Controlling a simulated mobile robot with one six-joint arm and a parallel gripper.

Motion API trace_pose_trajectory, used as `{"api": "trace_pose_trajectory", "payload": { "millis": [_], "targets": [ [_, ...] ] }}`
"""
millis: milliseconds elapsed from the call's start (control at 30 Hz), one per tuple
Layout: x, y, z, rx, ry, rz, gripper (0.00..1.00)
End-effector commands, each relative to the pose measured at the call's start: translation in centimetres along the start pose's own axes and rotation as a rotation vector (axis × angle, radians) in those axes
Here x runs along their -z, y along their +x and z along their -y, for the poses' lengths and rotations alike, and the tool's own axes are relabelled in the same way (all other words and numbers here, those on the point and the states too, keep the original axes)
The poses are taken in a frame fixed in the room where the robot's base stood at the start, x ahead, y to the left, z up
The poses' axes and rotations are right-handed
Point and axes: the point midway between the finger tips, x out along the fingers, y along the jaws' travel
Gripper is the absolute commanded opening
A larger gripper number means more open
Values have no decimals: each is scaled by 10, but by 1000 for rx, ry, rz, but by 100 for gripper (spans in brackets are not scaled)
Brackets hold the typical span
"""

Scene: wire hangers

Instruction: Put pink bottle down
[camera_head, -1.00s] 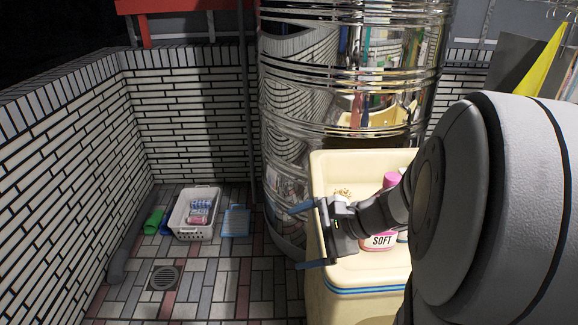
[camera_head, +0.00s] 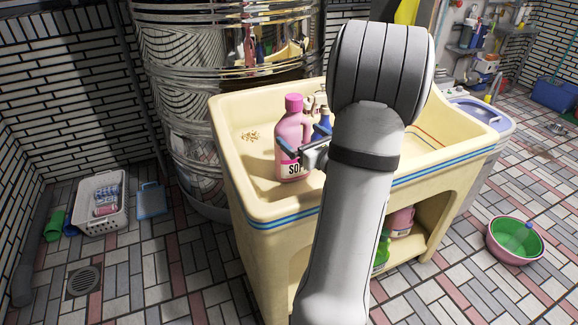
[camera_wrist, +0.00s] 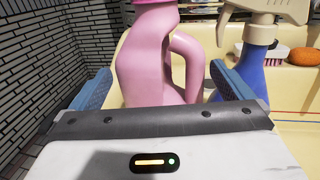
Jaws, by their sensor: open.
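The pink bottle (camera_head: 292,138) with a darker pink cap and a "SO..." label stands upright in the cream sink (camera_head: 236,178). It also shows in the wrist view (camera_wrist: 145,58), where its cap is cut off at the top. My gripper (camera_head: 288,150) is open at the bottle's near right side. In the wrist view its two blue fingers (camera_wrist: 162,88) are spread, with the bottle's body and handle between and beyond them. I cannot tell whether the fingers touch the bottle. The bottle's lower part is hidden by my gripper in the wrist view.
A blue spray bottle (camera_wrist: 256,62) stands right beside the pink bottle. A brush (camera_wrist: 278,56) and an orange sponge (camera_wrist: 303,56) lie farther right. A metal tank (camera_head: 195,110) rises behind the sink. A white basket (camera_head: 101,203) and a green basin (camera_head: 515,238) are on the floor.

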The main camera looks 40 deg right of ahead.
Motion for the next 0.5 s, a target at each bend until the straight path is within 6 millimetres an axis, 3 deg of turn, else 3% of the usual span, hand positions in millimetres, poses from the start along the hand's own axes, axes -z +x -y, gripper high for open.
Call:
{"api": "trace_pose_trajectory", "payload": {
  "millis": [200,500],
  "targets": [
    [2,32,-1,-2,-1,-1,100],
    [2,38,-1,-1,-1,-2,100]
  ]
}}
